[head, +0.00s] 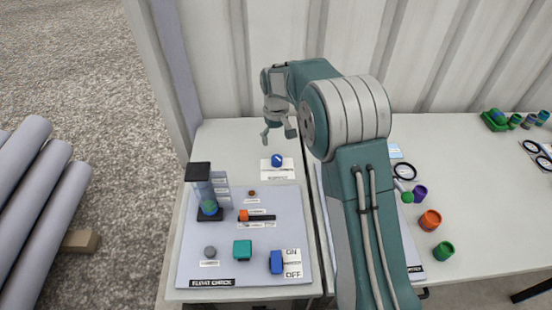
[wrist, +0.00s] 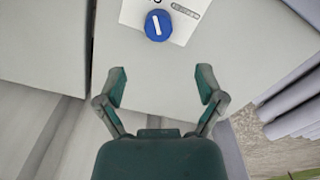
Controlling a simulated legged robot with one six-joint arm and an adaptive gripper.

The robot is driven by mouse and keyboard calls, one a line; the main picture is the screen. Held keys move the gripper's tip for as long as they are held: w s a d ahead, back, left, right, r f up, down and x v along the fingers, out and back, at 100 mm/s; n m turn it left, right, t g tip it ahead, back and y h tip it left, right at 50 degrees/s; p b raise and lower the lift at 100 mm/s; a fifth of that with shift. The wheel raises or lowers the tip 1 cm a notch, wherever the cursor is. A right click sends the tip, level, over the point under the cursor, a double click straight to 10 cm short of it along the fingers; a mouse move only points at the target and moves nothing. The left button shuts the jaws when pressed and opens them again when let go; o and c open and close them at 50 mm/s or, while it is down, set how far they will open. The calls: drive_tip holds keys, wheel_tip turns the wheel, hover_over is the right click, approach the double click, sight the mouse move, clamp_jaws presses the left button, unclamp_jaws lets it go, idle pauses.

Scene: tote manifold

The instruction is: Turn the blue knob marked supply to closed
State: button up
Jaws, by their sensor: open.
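A round blue knob (head: 277,160) with a white bar across its top sits on a white label card (head: 277,174) at the back of the left table. The knob also shows at the top of the wrist view (wrist: 158,25), beyond my fingertips and a little left of centre. The card's print is too small to read surely. My gripper (head: 279,135) is open and empty, above the table on the far side of the knob and apart from it. Both fingers (wrist: 164,88) show spread wide in the wrist view.
A grey board (head: 220,263) in front of the knob carries a teal block (head: 242,249), a blue switch (head: 276,262), an orange-handled valve (head: 244,215) and a clear cylinder (head: 199,187). A corrugated wall (head: 240,60) stands behind. Several coloured caps lie on the right table (head: 480,190).

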sight(277, 158)
wheel_tip(277, 158, down, 10)
drive_tip(key=shift+d+r, duration=0.1)
drive_tip(key=shift+r, duration=0.05)
drive_tip(key=shift+c, duration=0.4)
drive_tip(key=c, duration=1.1)
